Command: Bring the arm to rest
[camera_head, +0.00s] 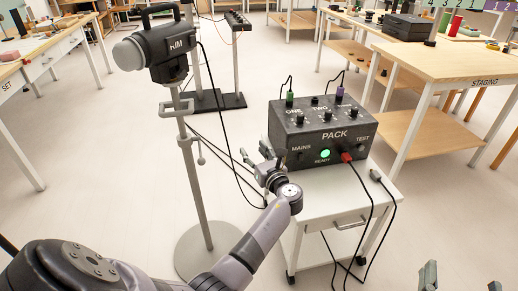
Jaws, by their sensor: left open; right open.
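My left arm reaches in from the lower left. Its gripper (255,153) is open and empty, just left of the front of the black PACK box (335,117); I cannot tell whether it touches the box. The box stands on a white wheeled cart (345,190), with a green READY light lit. My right gripper (461,281) shows only as two fingertips, wide apart and empty, at the bottom right edge; the rest of it is out of view.
A lamp-like device (160,52) on a grey stand (195,185) rises left of my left gripper. A red plug (346,157) sits in the box front; a loose cable end (376,175) lies on the cart. The STAGING table (455,64) stands right. Floor at lower right is clear.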

